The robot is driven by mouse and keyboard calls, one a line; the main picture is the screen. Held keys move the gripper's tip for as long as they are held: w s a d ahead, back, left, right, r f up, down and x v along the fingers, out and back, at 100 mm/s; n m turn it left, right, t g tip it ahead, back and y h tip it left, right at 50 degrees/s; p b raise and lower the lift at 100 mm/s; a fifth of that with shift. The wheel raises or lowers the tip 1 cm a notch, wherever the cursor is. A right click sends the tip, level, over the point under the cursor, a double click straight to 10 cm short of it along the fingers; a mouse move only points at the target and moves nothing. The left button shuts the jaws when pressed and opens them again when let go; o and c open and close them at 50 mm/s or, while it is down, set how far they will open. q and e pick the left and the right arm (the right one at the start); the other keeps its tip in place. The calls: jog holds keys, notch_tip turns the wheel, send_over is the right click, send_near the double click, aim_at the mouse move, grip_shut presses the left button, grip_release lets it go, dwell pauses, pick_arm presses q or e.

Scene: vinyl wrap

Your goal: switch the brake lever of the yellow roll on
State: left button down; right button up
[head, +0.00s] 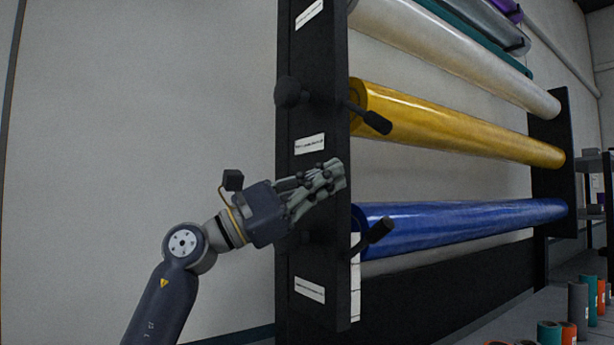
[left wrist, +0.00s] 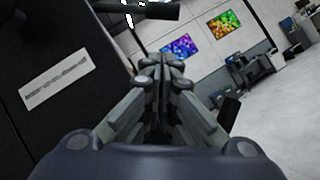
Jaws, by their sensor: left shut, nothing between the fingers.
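The yellow roll (head: 455,125) lies across the rack in the head view. Its brake lever (head: 374,121) sticks out at its left end, with a black handle tilted down to the right. My left gripper (head: 340,172) is shut and empty, in front of the rack's dark post, below the yellow roll's lever and above the blue roll's lever (head: 374,236). In the left wrist view the shut fingers (left wrist: 162,62) point ahead, and a dark lever handle (left wrist: 150,12) shows above them at the top edge. My right gripper is out of view.
The dark rack post (head: 310,210) with white labels stands beside my left gripper. A blue roll (head: 470,217) hangs below the yellow one, and a white roll (head: 450,50) above. Small coloured rolls (head: 578,305) stand at lower right. The wall area left of the post is clear.

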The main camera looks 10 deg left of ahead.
aim_at(366, 116)
pick_arm(q)
jog(key=p+x, duration=0.1)
jog(key=x, duration=0.3)
jog(key=shift+r, duration=0.15)
jog(key=shift+s+d+r+p, duration=0.25)
jog(key=shift+d+r+p, duration=0.15)
jog(key=shift+r+p, duration=0.15)
jog(key=shift+s+d+r+p, duration=0.3)
jog(key=shift+d+r+p, duration=0.15)
jog(key=shift+r, duration=0.25)
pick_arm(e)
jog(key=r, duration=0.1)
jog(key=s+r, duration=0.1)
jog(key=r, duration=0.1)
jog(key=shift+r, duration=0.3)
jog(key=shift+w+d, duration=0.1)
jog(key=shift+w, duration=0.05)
